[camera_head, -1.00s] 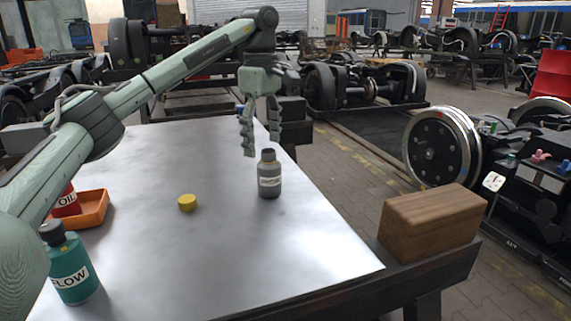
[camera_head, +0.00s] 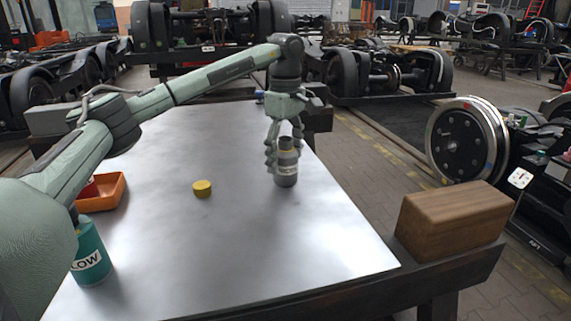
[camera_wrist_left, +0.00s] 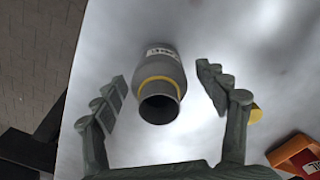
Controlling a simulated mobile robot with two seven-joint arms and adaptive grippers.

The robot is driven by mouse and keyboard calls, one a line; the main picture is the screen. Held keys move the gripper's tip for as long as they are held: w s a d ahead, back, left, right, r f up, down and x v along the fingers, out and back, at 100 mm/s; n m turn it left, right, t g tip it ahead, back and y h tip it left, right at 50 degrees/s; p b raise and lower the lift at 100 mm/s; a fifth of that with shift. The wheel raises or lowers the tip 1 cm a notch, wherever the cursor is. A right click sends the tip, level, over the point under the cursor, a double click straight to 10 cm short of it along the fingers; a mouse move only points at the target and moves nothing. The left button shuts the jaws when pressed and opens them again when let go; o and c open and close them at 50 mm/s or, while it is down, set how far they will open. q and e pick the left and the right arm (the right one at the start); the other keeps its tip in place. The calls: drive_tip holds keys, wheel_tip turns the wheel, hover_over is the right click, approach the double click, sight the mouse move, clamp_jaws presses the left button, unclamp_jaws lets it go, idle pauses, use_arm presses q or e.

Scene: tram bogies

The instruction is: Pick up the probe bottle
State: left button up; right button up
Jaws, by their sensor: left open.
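A grey open-necked bottle (camera_head: 286,174) stands upright on the metal table, its label too small to read. I take it for the probe bottle. In the left wrist view the bottle (camera_wrist_left: 161,66) shows its dark open mouth and a yellow ring at the neck. My left gripper (camera_head: 284,157) is open and points down, with its fingers around the upper part of the bottle. In the left wrist view the fingers (camera_wrist_left: 162,87) stand on either side of the bottle, with a visible gap on each side. My right gripper is not in view.
A yellow cap (camera_head: 202,188) lies left of the bottle. A teal bottle (camera_head: 91,253) and an orange tray (camera_head: 106,198) are at the table's left. A wooden block (camera_head: 453,224) sits at the right edge. The table (camera_head: 260,255) is clear in front.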

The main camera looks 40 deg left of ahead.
use_arm(q)
drive_tip(key=shift+c, duration=0.5)
drive_tip(key=c, duration=1.2)
